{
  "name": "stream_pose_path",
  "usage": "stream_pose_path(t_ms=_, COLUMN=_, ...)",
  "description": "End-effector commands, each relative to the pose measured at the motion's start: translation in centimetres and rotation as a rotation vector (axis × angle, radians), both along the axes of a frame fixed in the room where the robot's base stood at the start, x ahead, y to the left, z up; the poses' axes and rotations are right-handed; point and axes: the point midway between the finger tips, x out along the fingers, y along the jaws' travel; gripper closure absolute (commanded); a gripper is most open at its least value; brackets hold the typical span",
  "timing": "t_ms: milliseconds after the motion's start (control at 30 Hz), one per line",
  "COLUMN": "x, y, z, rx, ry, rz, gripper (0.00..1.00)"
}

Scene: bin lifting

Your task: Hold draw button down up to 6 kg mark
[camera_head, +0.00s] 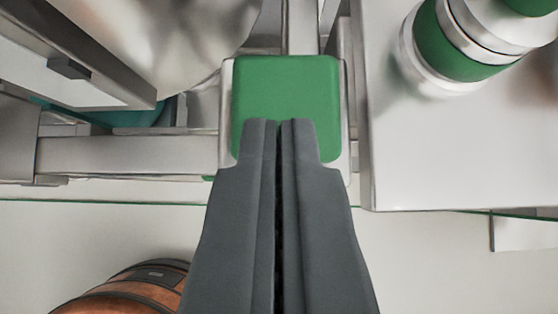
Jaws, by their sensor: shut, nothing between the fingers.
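A green square button (287,85) with rounded corners sits in a pale metal housing at the top centre of the view. My gripper (281,124) comes up from the bottom edge with its dark grey fingers closed together. The fingertips overlap the lower half of the button. I cannot tell whether they touch it or hover just above it. The fingers hide the button's lower middle. No weight display or 6 kg mark shows in this view.
A metal bar (130,155) runs left from the button housing, and a large shiny metal vessel (185,40) is at the upper left. A white surface (450,150) with a green-banded cylinder (447,50) is at the right. An orange-brown rounded object (125,292) is at the lower left.

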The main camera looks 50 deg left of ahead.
Motion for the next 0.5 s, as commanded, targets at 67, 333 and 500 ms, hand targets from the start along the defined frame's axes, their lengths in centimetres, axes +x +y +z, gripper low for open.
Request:
stream_pose_path(t_ms=67, x=0.5, y=0.6, z=-0.8, rx=0.000, ry=0.002, rz=0.000, gripper=1.00)
stream_pose_path(t_ms=333, x=1.2, y=1.6, z=-2.0, rx=0.000, ry=0.001, rz=-0.001, gripper=1.00)
stream_pose_path(t_ms=500, x=1.3, y=1.6, z=-2.0, rx=0.000, ry=0.001, rz=-0.001, gripper=1.00)
